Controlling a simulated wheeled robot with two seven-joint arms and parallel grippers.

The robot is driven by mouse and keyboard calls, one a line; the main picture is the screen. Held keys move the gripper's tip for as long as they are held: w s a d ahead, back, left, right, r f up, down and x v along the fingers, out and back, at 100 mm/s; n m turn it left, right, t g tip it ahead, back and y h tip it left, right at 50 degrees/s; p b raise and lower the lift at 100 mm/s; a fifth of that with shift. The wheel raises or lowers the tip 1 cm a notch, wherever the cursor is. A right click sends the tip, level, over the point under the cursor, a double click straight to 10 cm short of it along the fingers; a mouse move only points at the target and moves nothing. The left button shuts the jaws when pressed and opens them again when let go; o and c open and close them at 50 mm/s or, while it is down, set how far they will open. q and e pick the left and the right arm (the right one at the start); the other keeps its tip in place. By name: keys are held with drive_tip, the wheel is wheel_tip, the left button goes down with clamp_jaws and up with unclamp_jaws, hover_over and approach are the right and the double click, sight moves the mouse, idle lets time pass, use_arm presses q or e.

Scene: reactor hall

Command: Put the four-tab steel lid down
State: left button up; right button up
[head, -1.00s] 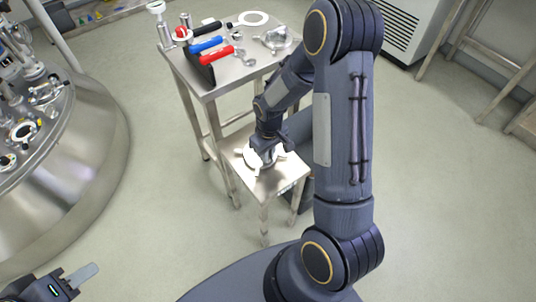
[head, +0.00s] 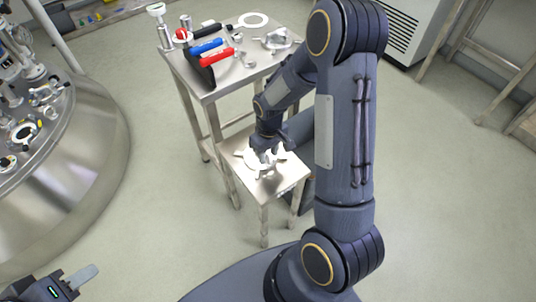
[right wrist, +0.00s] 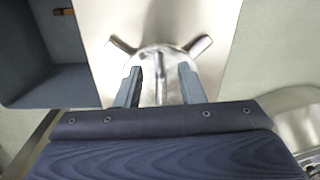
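The four-tab steel lid (head: 259,163) lies flat on the small low steel table (head: 288,181). In the right wrist view the lid (right wrist: 171,68) shows two tabs pointing away to either side; its near part is hidden by my gripper. My right gripper (head: 266,152) is above the lid, pointing down. In the right wrist view its two fingers (right wrist: 159,88) are spread apart, with the lid's thin upright handle (right wrist: 158,72) between them and gaps on both sides. My left gripper (head: 84,277) is at the bottom left edge, far from the lid; only one finger shows clearly.
A large steel vessel (head: 85,135) stands at left. A dark blue bin (right wrist: 45,65) is beside the low table.

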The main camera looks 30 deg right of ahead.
wheel_tip(320, 180, up, 10)
drive_tip(key=r+p, duration=0.1)
drive_tip(key=p, duration=0.1)
drive_tip(key=s+a+r+m+t+y, duration=0.1)
drive_tip(key=s+a+r+t, duration=0.2)
drive_tip(key=s+r, duration=0.4)
drive_tip(key=s+a+r+m+t+y, duration=0.2)
drive_tip(key=s+a+r, duration=0.2)
drive_tip(key=s, duration=0.7)
wheel_tip(320, 180, up, 3)
drive_tip(key=shift+s+a+f+m+t, duration=0.2)
drive_tip(key=shift+s+m+t, duration=0.1)
drive_tip(key=shift+t, duration=0.1)
drive_tip(key=shift+r, duration=0.1)
wheel_tip(320, 180, up, 12)
drive_tip(key=p, duration=1.2)
drive_tip(key=shift+r, duration=0.2)
drive_tip(key=shift+o, duration=0.5)
